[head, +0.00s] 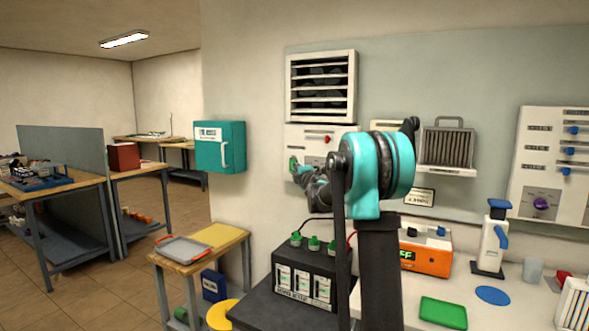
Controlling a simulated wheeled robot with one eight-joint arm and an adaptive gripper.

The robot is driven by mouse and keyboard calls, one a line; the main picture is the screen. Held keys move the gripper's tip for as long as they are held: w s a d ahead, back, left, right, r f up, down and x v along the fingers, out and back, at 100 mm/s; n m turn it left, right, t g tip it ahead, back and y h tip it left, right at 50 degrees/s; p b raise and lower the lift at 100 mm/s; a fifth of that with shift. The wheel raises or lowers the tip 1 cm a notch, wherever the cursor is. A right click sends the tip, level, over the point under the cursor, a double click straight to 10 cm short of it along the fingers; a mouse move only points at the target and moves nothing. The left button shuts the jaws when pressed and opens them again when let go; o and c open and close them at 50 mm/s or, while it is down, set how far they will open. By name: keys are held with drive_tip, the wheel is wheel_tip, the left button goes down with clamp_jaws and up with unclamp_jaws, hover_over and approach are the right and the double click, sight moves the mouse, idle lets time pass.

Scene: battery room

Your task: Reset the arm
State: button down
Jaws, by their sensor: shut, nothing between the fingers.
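My arm rises in front of the bench, with a large teal and black joint in the middle of the view. My gripper (299,172) is small and far off, partly hidden behind my arm's links. It is shut and looks empty. It is in front of the white wall panel (311,142), close to a green part at the panel's left side. Whether it touches the panel cannot be told.
A battery unit (304,278) with green caps stands below my gripper. An orange device (427,251), a white dispenser-like stand (492,238) and a green pad (443,312) are on the bench to the right. A teal wall box (220,147) hangs left. Open floor lies at left.

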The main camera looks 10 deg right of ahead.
drive_tip(key=s+d+f+m+g+h, duration=0.4)
drive_tip(key=s+f+m, duration=0.35)
drive_tip(key=s, duration=0.55)
drive_tip(key=s+d+f+m+g+h, duration=0.3)
drive_tip(key=s+d+f+m, duration=0.35)
drive_tip(key=s, duration=0.65)
drive_tip(key=s+a+f+m+g+y, duration=0.2)
drive_tip(key=s+a+f+m+g, duration=0.1)
drive_tip(key=s+f, duration=0.8)
drive_tip(key=s+a+f+m+g+y, duration=0.2)
drive_tip(key=s+a+f, duration=0.4)
drive_tip(key=s+f, duration=0.6)
drive_tip(key=s+m+g, duration=0.1)
drive_tip(key=s+g, duration=0.1)
drive_tip(key=s, duration=0.6)
drive_tip(key=shift+s+f+m+g, duration=0.15)
drive_tip(key=shift+s+m+g, duration=0.15)
drive_tip(key=shift+m, duration=0.1)
